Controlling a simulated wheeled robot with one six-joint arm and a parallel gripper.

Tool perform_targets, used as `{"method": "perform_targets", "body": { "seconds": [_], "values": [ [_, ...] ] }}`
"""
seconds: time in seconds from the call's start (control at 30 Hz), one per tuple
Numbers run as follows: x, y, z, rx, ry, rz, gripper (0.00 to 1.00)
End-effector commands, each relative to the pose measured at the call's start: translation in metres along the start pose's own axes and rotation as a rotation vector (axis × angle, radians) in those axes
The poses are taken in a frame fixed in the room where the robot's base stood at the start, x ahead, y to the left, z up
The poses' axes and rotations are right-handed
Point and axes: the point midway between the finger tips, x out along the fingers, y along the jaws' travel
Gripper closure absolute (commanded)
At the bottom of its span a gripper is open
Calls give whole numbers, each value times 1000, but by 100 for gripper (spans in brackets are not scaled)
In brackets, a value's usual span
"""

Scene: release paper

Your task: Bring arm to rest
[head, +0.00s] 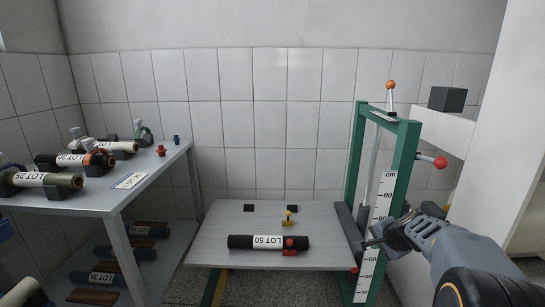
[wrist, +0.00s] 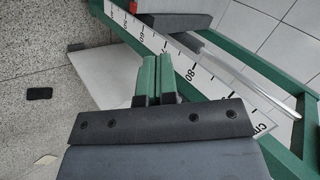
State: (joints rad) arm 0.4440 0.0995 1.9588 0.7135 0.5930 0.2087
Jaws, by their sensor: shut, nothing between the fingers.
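My gripper (head: 372,242) is at the right in the head view, in front of the scale on the green frame (head: 402,160). In the wrist view the gripper's two green fingers (wrist: 156,62) lie side by side, shut with nothing held. My arm comes in from the lower right corner of the head view. Whether the gripper touches the frame or the scale (head: 383,195) cannot be told.
A grey platform (head: 215,240) bears a black roll marked LOT 50 (head: 245,242), with a red clamp and a yellow knob nearby. A side table (head: 110,200) at left holds several labelled rolls. A white cabinet (head: 480,165) with a dark block (head: 448,99) stands right.

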Motion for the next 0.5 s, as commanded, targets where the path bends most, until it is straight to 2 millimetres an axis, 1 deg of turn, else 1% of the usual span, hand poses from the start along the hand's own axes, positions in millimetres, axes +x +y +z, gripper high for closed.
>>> {"method": "perform_targets", "body": {
  "seconds": [0.03, 0.07, 0.1, 0.17, 0.2, 0.3, 0.4, 0.5],
  "values": [
    [-45, -30, 26, -118, -39, 19, 100],
    [-61, -36, 42, -192, -62, 37, 100],
    [-82, -42, 63, -287, -93, 61, 100],
    [-111, -47, 91, -426, -134, 95, 100],
    [-130, -48, 107, -515, -158, 118, 100],
    [-173, -45, 139, -717, -208, 171, 100],
    [-206, -38, 160, -883, -241, 217, 100],
    [-230, -29, 172, -1009, -262, 256, 100]
  ]
}}
